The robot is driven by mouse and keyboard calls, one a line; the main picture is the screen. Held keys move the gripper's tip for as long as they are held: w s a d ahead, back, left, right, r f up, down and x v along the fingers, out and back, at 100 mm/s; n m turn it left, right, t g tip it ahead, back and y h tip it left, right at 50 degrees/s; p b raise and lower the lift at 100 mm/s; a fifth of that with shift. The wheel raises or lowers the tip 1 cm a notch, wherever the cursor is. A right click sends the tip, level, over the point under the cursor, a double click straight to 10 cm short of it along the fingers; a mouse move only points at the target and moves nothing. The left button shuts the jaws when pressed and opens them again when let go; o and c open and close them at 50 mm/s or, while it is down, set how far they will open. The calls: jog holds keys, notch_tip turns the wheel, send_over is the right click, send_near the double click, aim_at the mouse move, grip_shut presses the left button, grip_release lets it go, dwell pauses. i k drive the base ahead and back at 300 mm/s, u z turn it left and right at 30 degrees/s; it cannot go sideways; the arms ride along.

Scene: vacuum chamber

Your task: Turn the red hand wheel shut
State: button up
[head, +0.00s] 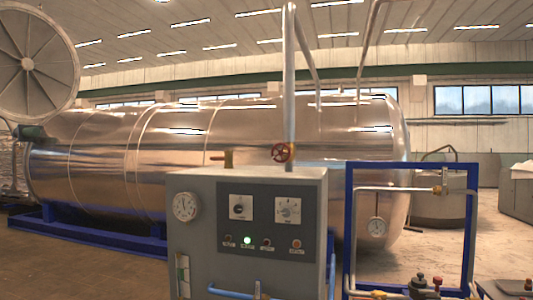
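The red hand wheel (284,153) is small and round, with spokes. It sits low on a vertical grey pipe (290,80), just above the top of a grey control cabinet. Its face is toward me, and nothing touches it. I cannot tell from this view how far it is turned. My gripper is not in view.
The grey control cabinet (247,190) stands in front, with gauges, dials and a lit green lamp (247,240). A blue frame (410,167) with pipes stands at its right. The long steel chamber (180,150) lies behind. Floor at the left (80,270) is clear.

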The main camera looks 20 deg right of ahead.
aim_at(281, 152)
jog(key=u, duration=0.15)
jog(key=k, duration=0.75)
jog(key=u, duration=0.6)
jog(key=i, duration=1.5)
jog(key=z, duration=0.25)
